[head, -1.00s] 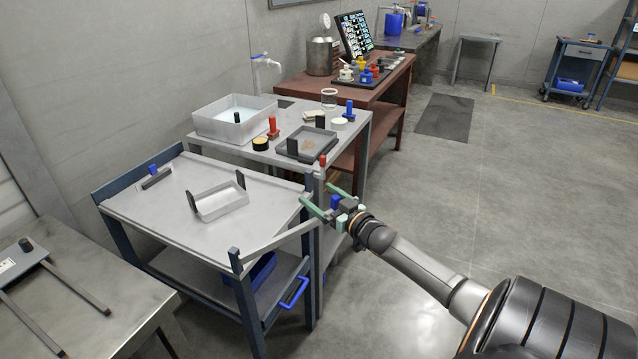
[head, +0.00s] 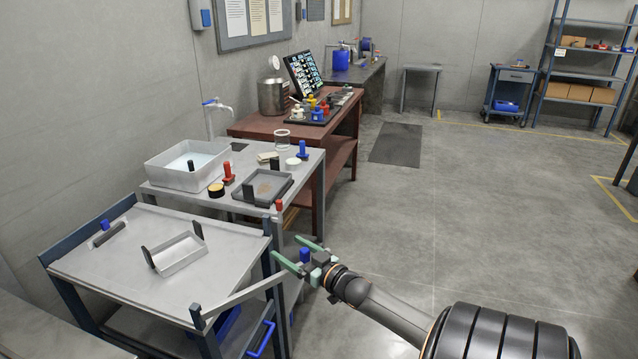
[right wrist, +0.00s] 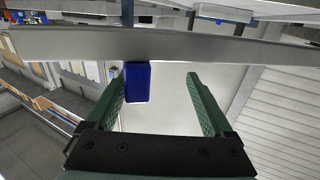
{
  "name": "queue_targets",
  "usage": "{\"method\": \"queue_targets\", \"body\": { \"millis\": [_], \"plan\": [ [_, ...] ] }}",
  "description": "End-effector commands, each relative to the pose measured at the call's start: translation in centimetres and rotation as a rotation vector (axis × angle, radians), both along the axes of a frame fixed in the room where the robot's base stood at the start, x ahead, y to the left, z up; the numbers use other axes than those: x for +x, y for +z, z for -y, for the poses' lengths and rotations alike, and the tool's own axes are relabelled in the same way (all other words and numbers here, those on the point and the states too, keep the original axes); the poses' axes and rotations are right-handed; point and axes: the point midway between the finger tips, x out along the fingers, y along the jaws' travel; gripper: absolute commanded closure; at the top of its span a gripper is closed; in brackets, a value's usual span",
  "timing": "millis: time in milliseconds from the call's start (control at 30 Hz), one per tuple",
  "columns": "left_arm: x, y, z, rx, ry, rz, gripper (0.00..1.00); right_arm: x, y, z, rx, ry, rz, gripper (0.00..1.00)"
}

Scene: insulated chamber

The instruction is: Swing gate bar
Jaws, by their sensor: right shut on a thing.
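The gate bar (head: 243,294) is a grey bar at the near right side of the metal cart (head: 110,262). It runs from the cart's near corner post out past the far right post, at an angle to the cart edge. Its blue handle (head: 305,254) is at the outer end. My right gripper (head: 290,249) is shut on this handle, with its green fingers on either side. In the right wrist view, the blue handle (right wrist: 138,82) is close to the left finger and the bar (right wrist: 190,46) crosses above it. My left gripper is not in view.
A grey tray with black handles (head: 181,256) rests on the cart top. Behind the cart stands a bench with a white basin (head: 165,172), then a red-brown table (head: 250,127). The floor (head: 420,220) to the right is open.

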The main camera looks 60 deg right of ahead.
Motion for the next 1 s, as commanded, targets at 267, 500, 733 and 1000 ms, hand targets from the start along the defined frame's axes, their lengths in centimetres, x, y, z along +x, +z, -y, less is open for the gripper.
{"method": "queue_targets", "body": {
  "millis": [267, 500, 733, 1000],
  "plan": [
    [0.0, 1.7, 0.0, 0.0, 0.0, 0.001, 0.58, -1.8, 0.2, -1.2, 0.003, 0.017, 0.005, 0.43],
    [0.0, 2.8, 0.0, 0.0, 0.0, 0.001, 0.58, -3.5, 0.3, -1.5, 0.003, 0.018, 0.006, 0.43],
    [0.0, 3.8, 0.0, 0.0, 0.0, 0.001, 0.58, -5.0, 0.3, -1.7, 0.002, 0.017, 0.006, 0.43],
    [0.0, 4.9, 0.0, 0.0, 0.0, 0.002, 0.58, -6.9, 0.3, -1.8, 0.001, 0.013, 0.005, 0.43]
  ]
}}
